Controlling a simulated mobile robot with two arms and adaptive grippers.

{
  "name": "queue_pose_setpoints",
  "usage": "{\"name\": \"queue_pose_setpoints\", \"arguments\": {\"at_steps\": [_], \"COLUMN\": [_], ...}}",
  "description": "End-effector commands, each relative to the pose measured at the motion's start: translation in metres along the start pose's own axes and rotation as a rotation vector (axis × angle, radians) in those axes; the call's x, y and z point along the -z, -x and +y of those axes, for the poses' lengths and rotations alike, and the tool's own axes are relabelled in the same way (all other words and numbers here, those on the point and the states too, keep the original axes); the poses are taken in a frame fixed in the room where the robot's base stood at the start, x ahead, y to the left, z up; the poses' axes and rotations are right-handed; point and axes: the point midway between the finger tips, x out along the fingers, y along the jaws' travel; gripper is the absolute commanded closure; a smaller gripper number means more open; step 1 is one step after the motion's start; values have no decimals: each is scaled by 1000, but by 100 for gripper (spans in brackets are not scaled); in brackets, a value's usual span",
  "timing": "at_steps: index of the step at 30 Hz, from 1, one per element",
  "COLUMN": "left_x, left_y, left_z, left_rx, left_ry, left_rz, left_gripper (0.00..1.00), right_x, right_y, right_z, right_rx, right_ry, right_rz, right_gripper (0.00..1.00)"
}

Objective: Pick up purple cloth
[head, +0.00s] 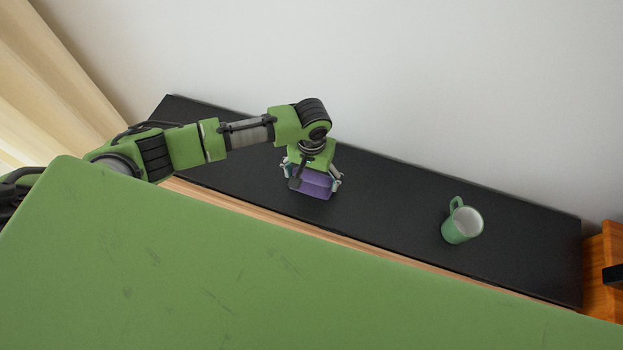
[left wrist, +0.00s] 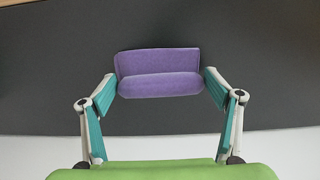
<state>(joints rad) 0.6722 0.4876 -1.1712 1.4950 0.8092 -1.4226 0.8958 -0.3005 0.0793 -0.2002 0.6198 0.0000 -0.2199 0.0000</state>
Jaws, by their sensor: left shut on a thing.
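The purple cloth (head: 314,184) is a small folded piece over the black shelf top, below my left gripper (head: 316,181) in the head view. In the left wrist view the cloth (left wrist: 160,74) lies between the two teal-padded fingers of my left gripper (left wrist: 160,88), which touch its left and right ends. The gripper is shut on the cloth. I cannot tell whether the cloth still rests on the shelf or is just above it. My right gripper is not in view.
A green mug (head: 462,226) with a white inside stands on the black shelf top (head: 390,195), to the right of the cloth. A white wall (head: 430,80) runs behind the shelf. A beige curtain (head: 50,80) hangs at the left. A wooden piece (head: 597,268) stands at the right end.

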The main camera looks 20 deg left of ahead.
Motion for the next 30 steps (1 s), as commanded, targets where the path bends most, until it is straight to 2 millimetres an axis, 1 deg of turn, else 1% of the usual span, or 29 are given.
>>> {"name": "queue_pose_setpoints", "arguments": {"at_steps": [5,8,11,14,16,23,27,30], "left_x": [0,0,0,1,-10,-50,-82,-101], "left_y": [0,4,12,29,42,90,103,112], "left_z": [0,0,0,0,2,6,10,12], "left_rx": [0,-1,-1,-3,-3,-3,-3,-2], "left_ry": [0,0,-1,0,-3,-3,-5,-2], "left_rz": [0,0,2,4,0,2,0,0], "left_gripper": [39,39,39,39,39,39,39,39], "right_x": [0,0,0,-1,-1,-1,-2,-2], "right_y": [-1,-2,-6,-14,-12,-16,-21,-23], "right_z": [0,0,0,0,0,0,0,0], "right_rx": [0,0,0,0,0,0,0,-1], "right_ry": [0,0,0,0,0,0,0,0], "right_rz": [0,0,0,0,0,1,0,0], "right_gripper": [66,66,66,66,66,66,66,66]}}
